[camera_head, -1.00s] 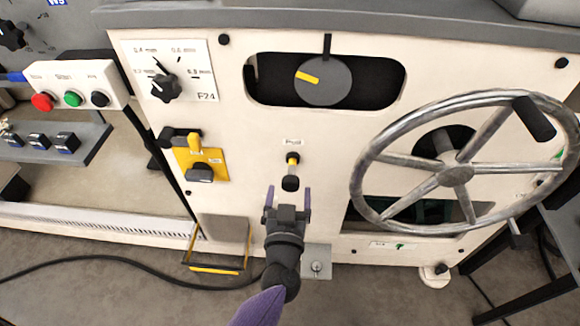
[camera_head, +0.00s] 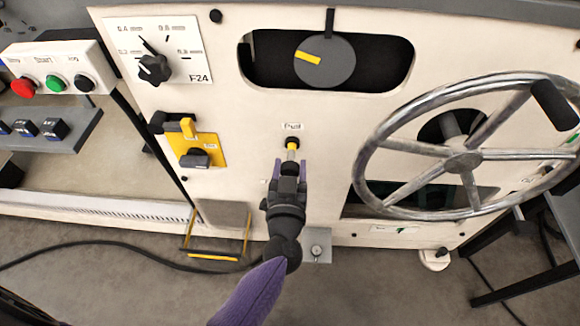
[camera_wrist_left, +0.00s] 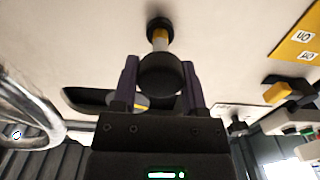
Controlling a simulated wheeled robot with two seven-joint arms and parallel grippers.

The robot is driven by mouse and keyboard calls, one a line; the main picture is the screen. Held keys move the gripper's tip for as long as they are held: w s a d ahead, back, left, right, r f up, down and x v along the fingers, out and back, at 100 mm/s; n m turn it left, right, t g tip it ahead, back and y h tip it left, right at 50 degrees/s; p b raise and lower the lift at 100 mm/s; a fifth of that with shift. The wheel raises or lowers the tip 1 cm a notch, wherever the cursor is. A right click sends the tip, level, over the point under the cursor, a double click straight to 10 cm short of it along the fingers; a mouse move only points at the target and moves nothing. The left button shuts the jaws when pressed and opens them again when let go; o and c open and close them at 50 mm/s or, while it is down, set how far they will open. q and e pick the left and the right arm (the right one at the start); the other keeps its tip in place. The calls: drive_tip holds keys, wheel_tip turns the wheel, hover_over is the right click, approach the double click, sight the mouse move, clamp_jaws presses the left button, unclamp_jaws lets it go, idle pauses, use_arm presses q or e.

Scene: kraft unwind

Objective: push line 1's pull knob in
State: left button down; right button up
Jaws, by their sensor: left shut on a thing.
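The pull knob is a black knob on a shaft with a yellow band (camera_head: 292,147), sticking out of the cream machine panel below a small "Pull" label. In the left wrist view the round black knob head (camera_wrist_left: 160,74) sits between my two purple fingers, with the yellow band and a black collar behind it. My left gripper (camera_head: 289,170) is shut on the knob head, which it mostly hides in the head view. The yellow band shows, so the shaft stands out from the panel. My right gripper is not in view.
A large metal handwheel (camera_head: 457,160) stands close to the right of the knob. A yellow switch plate (camera_head: 208,148) is to the left, and a dial window (camera_head: 385,68) lies above. A yellow-edged step (camera_head: 212,257) and a cable (camera_head: 130,252) are below left.

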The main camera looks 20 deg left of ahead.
use_arm(q)
drive_tip(key=x, duration=0.3)
drive_tip(key=shift+w+r, duration=0.1)
idle(0.3)
drive_tip(key=shift+c, duration=0.8)
unclamp_jaws()
drive_tip(key=shift+w, duration=0.15)
